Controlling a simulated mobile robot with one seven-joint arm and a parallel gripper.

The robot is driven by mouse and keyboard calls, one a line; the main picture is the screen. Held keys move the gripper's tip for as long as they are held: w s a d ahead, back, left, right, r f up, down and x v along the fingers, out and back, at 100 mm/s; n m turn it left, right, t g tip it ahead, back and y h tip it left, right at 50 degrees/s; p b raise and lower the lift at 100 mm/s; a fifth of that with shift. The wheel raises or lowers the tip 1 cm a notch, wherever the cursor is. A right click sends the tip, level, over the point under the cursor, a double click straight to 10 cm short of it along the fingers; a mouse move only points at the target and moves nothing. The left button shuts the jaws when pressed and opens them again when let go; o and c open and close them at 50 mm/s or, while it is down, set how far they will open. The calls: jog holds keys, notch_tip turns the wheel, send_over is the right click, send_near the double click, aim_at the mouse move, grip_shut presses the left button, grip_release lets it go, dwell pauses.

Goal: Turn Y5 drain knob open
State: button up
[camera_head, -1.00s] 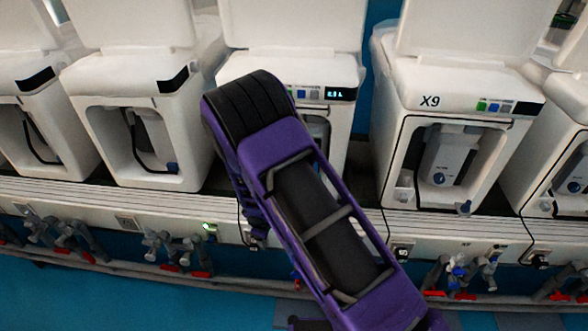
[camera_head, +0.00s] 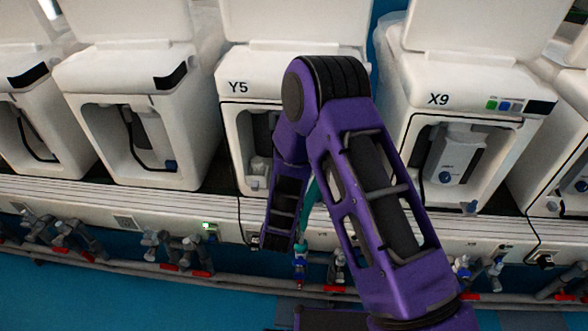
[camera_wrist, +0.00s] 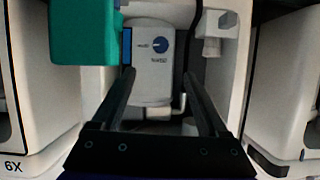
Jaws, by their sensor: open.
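The wrist view looks into a bay upside down, showing a grey box (camera_wrist: 150,75) with a round blue dial (camera_wrist: 160,45). I cannot make out a separate drain knob there; a teal block (camera_wrist: 85,30) covers the upper left. My gripper (camera_wrist: 158,80) is open and empty, its two dark fingers apart in front of the grey box. I cannot tell whether they touch anything. My arm hides the gripper in the head view.
Another white unit (camera_head: 135,85) stands left. Grey pipes with red and blue valves (camera_head: 175,250) run below the units' ledge.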

jog(key=b+x, duration=0.2)
jog(key=x, duration=1.4)
jog(key=shift+w+f, duration=0.15)
grip_shut()
jog(key=shift+d+m, duration=0.1)
jog(key=shift+m, duration=0.2)
jog(key=shift+y, duration=0.3)
grip_release()
